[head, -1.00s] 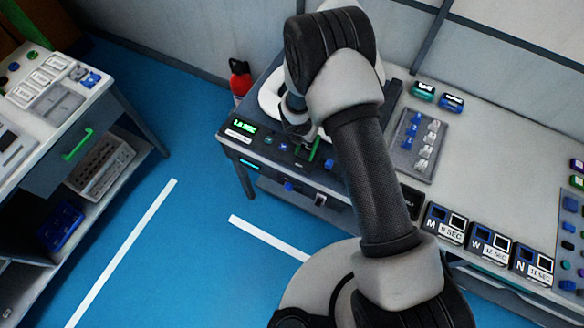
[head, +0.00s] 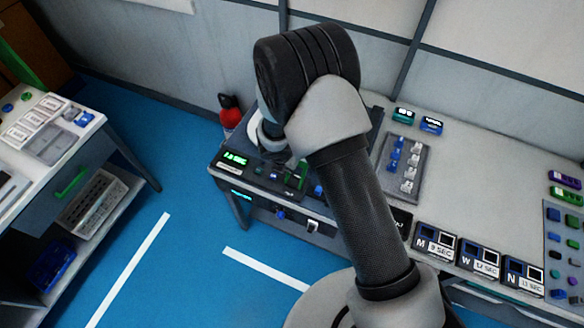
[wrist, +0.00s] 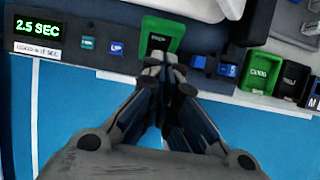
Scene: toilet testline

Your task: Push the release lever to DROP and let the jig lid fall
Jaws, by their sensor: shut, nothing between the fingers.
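A green block with a dark label, which looks like the release lever (wrist: 177,27), stands at the front edge of the test panel in the wrist view. In the head view a green upright part (head: 302,176) shows at the same panel. My gripper (wrist: 165,62) is shut and empty, its tips at or just in front of the green block's near edge; I cannot tell whether they touch. A white rounded part, perhaps the jig lid (wrist: 190,7), shows behind the block, mostly cut off. In the head view my arm hides most of the jig and my gripper.
A lit display (wrist: 38,30) reads 2.5 SEC left of small buttons (wrist: 117,48). Right of the block are a blue button (wrist: 228,70) and another green block (wrist: 262,72). Labelled boxes (head: 480,258) line the bench front. A side cart (head: 60,150) stands left; blue floor lies between.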

